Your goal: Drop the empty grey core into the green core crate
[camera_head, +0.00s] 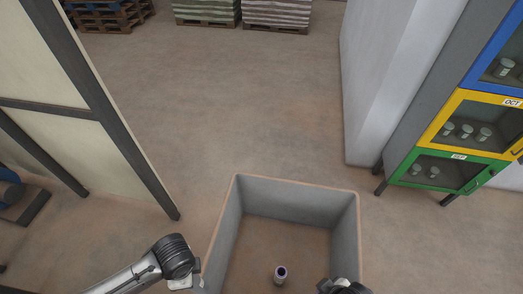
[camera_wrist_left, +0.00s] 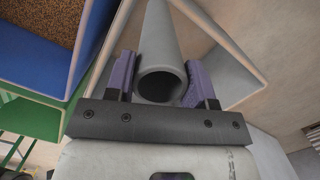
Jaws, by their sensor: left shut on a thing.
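The grey core (camera_wrist_left: 158,40) is a hollow tube, its open dark end facing the camera in the left wrist view. My left gripper (camera_wrist_left: 163,78) is shut on it, with one purple finger on each side. In the head view my left arm comes in at the lower left, and its fingers and the core cannot be made out there. A green container (camera_wrist_left: 45,118), possibly the core crate, shows at the left of the left wrist view, below a blue one; its inside is mostly hidden. Of my right arm only a dark part shows at the bottom edge.
A blue, yellow and green cabinet (camera_head: 467,130) is at the right, a framed panel (camera_head: 50,75) at the left. The floor beyond the bin is clear.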

